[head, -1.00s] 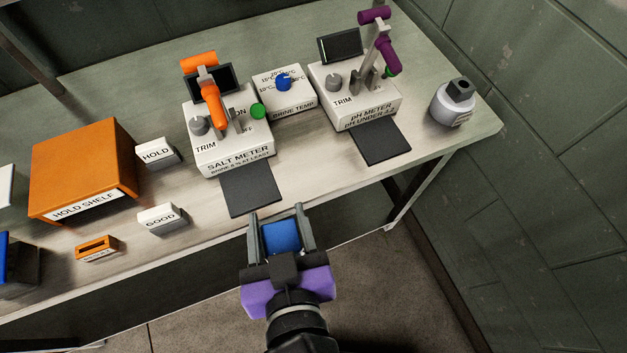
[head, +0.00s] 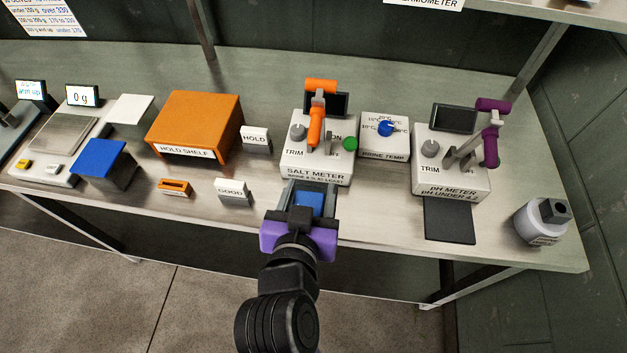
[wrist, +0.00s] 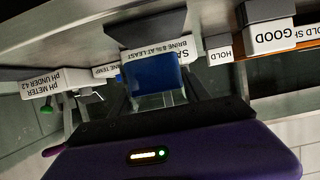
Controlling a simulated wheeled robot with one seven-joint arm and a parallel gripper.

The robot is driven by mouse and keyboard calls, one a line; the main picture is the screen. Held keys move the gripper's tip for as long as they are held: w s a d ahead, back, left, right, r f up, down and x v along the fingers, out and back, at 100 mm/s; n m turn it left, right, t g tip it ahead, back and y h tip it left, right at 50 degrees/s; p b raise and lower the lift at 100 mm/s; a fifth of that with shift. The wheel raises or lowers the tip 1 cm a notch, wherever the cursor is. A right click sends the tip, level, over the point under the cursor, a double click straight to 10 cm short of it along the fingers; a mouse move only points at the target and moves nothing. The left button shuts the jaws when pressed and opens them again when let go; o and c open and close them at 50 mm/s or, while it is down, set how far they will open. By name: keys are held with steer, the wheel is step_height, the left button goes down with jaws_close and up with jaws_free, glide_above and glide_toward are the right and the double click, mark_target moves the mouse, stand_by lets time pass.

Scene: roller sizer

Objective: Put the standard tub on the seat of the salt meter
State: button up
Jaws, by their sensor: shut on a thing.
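My gripper (head: 307,190) is shut on a blue tub (head: 308,203), which also shows between the fingers in the wrist view (wrist: 153,76). The salt meter (head: 317,160) is a white box with an orange lever, just beyond my gripper. In the head view my gripper hides most of the area in front of the meter. In the wrist view, a dark flat pad (wrist: 140,32) lies at the salt meter's labelled front, and the tub overlaps it in the picture. I cannot tell whether the tub touches the pad.
The GOOD block (head: 233,192) and HOLD block (head: 256,139) stand left of the meter, near the orange hold shelf (head: 200,122). The brine temp box (head: 384,138) and pH meter (head: 452,165) with its dark pad (head: 449,222) are to the right.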

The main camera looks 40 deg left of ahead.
mark_target(315, 175)
steer(key=w+a, duration=0.1)
steer(key=w, duration=0.2)
steer(key=shift+a, duration=0.4)
steer(key=shift+f+p, duration=0.35)
steer(key=shift+f, duration=1.4)
steer(key=shift+f, duration=0.1)
steer(key=o, duration=1.5)
steer(key=shift+r, duration=0.2)
steer(key=b+v, duration=0.1)
steer(key=v, duration=1.1)
steer(key=shift+f, duration=0.15)
steer(key=shift+d+f, duration=0.1)
